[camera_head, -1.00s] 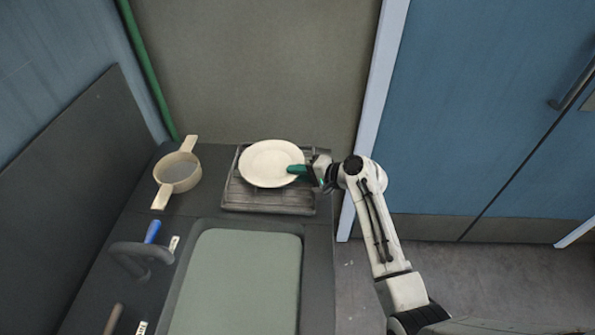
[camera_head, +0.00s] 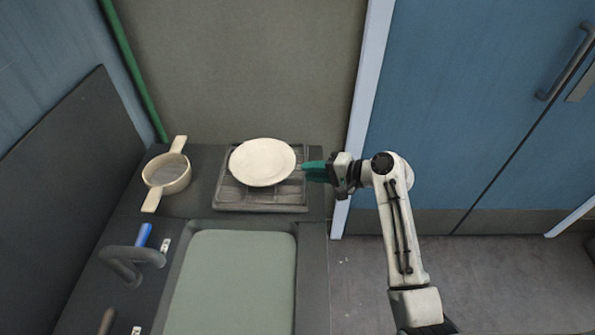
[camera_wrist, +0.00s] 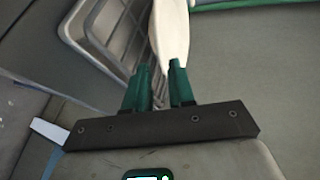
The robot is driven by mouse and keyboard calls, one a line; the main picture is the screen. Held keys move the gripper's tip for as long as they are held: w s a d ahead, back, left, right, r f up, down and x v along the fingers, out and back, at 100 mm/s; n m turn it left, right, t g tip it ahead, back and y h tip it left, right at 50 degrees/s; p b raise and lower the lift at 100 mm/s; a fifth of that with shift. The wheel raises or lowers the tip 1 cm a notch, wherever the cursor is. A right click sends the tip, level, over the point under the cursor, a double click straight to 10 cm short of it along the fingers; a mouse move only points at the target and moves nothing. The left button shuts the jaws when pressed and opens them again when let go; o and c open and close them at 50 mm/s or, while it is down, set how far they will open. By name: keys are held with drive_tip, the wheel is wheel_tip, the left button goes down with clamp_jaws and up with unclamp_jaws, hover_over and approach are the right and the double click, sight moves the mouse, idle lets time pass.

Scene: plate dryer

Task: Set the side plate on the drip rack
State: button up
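The cream side plate (camera_head: 262,162) rests on the dark ribbed drip rack (camera_head: 285,199), toward its back, and looks somewhat tilted. My gripper (camera_head: 308,170), with green fingers, is just right of the plate's rim, with a small gap between them in the head view. In the wrist view the plate (camera_wrist: 170,30) shows nearly edge-on beyond the fingertips, and the slatted rack (camera_wrist: 118,35) is left of it. The two fingers (camera_wrist: 160,72) stand apart with nothing seen between them, so my gripper is open. The plate's underside contact with the rack is hidden.
A strainer (camera_head: 166,187) with two handles sits left of the rack. A sink (camera_head: 236,285) lies in front of it, with a dark tap (camera_head: 130,262) and blue handle (camera_head: 144,234) to the left. A wall stands close behind; open floor is right of the counter.

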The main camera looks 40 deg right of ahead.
drive_tip(key=shift+v, duration=2.05)
